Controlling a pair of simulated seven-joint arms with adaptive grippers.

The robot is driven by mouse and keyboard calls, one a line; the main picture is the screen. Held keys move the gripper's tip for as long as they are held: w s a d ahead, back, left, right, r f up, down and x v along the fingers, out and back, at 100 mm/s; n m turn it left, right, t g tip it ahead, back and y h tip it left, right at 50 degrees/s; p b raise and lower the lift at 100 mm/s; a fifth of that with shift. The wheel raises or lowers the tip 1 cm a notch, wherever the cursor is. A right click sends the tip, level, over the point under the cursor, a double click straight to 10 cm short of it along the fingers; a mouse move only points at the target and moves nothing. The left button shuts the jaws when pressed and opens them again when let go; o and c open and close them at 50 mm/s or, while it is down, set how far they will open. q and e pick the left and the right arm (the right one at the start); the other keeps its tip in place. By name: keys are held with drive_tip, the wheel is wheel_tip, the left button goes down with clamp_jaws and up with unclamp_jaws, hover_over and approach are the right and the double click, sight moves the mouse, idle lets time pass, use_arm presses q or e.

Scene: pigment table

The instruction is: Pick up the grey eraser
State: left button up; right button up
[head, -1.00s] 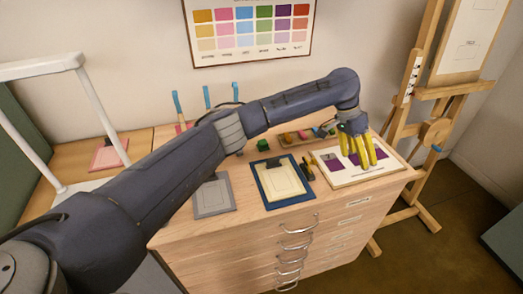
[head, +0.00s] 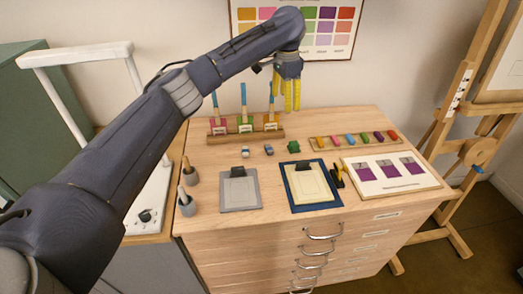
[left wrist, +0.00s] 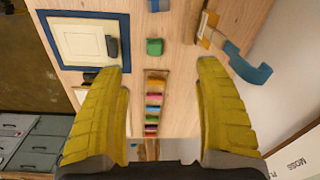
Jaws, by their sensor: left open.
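Two small greyish blocks lie on the tabletop between the brush rack and the clipboards: a grey one (head: 246,152) and a blue-grey one (head: 268,149). They are too small for me to tell for sure which is the grey eraser. A green block (head: 293,147) lies to their right and shows in the left wrist view (left wrist: 154,46). My left gripper (head: 287,95) is open and empty, with yellow fingers pointing down, raised above the back of the table. My right gripper is not in view.
A wooden rack (head: 270,134) with upright brushes stands left of my gripper. A tray of coloured sticks (head: 330,144) lies to the right. A grey clipboard (head: 239,197), a blue-edged board (head: 300,206) and a swatch card (head: 400,187) lie in front.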

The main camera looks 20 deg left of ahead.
use_arm(q)
hover_over(271, 147)
wheel_tip(271, 147, down, 4)
drive_tip(key=shift+m+g, duration=0.4)
wheel_tip(271, 147, down, 11)
drive_tip(key=shift+w+d+r, duration=0.1)
drive_tip(key=shift+d, duration=0.05)
drive_tip(key=shift+f, duration=3.2)
drive_tip(key=c, duration=1.1)
